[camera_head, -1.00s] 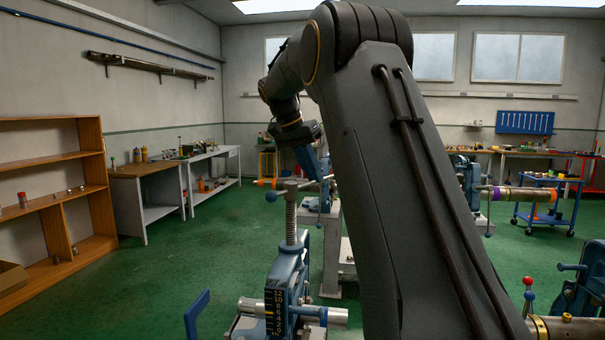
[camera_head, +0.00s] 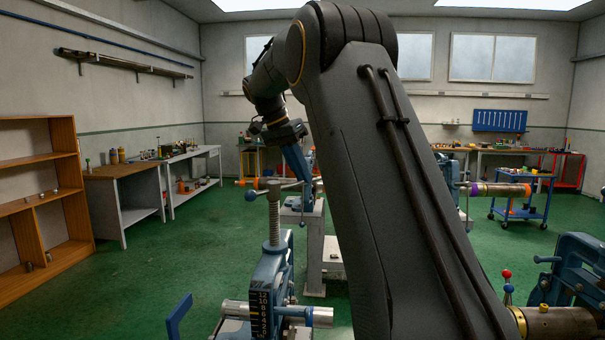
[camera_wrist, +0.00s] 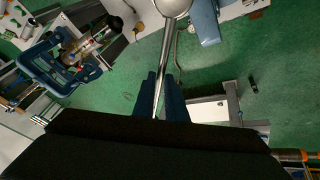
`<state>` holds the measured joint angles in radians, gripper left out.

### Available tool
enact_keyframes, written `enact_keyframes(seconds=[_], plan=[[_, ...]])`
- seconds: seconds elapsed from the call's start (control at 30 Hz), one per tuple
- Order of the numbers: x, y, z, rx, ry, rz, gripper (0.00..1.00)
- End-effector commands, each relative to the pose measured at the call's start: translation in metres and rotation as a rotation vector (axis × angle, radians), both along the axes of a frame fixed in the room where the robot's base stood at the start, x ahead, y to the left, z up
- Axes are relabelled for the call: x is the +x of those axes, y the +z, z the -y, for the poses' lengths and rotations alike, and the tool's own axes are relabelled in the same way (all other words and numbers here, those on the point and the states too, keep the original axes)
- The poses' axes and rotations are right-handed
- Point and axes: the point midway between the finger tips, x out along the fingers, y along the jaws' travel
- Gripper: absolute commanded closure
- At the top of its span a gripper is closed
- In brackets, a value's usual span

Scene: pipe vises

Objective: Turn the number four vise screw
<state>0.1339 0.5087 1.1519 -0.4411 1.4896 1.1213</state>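The nearest blue vise (camera_head: 266,285) stands at the front centre in the head view, with a numbered scale on its side. Its upright threaded screw (camera_head: 273,220) carries a thin cross handle on top. My gripper (camera_head: 305,178) points down just right of the screw top in the head view. In the wrist view, a long metal bar (camera_wrist: 166,50) runs down from a round grey head (camera_wrist: 172,6) and passes between the fingers of my gripper (camera_wrist: 160,80). Whether the fingers press on the bar cannot be told. No vise number four label is readable.
Another blue vise with a brass pipe (camera_head: 565,322) stands at the front right. A blue cart (camera_head: 520,212) is farther back right. A wooden shelf (camera_head: 40,200) stands at the left, and workbenches line the walls. Green floor (camera_head: 150,270) is clear at the left.

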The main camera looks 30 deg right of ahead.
Motion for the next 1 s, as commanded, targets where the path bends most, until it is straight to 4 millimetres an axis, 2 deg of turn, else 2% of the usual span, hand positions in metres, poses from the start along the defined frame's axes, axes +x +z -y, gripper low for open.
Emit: enact_keyframes(seconds=[0.03, 0.1, 0.47, 0.83, 1.0], plan=[[0.0, 0.001, 0.001, -0.001, 0.0, 0.002, 0.8], [0.0, 0.001, 0.001, -0.001, 0.0, 0.002, 0.71], [0.001, 0.005, -0.002, 0.0, 0.001, 0.004, 0.71], [0.005, 0.054, -0.025, -0.001, 0.0, 0.005, 0.71], [0.005, 0.068, -0.031, 0.0, 0.0, 0.002, 0.71]])
